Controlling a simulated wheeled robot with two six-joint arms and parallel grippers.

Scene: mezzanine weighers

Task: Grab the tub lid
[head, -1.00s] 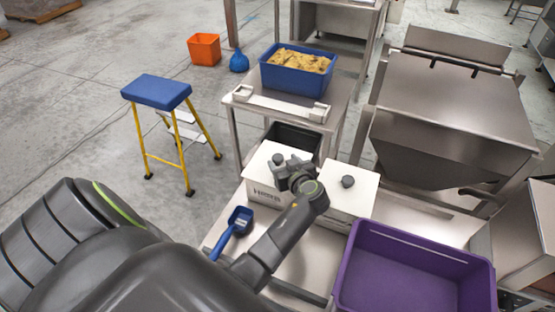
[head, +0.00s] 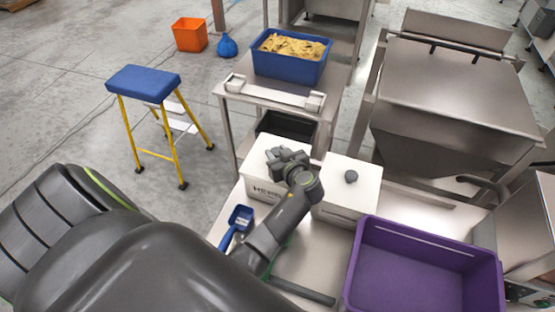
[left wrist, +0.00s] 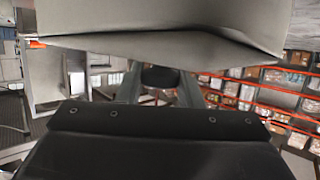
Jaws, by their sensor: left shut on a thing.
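My left gripper (head: 277,158) is over the white lettered tub (head: 262,190), at its flat pale lid (head: 254,157). In the left wrist view its fingers (left wrist: 160,88) are shut on a dark round knob (left wrist: 160,77). A pale panel (left wrist: 160,45), which looks like the lid, spans the top of that view. The gripper and arm hide much of the lid, so I cannot tell whether it is off the tub. A second white tub (head: 340,205) with a dark knob (head: 351,176) on its lid stands to the right. My right gripper is not in view.
A purple crate (head: 400,222) stands at the front right of the bench (head: 304,262). A blue scoop (head: 240,218) lies at the left. A black bin (head: 290,124) is behind the tubs, below a table with a blue tub (head: 290,66) of yellowish contents. A blue-topped stool (head: 145,80) stands left.

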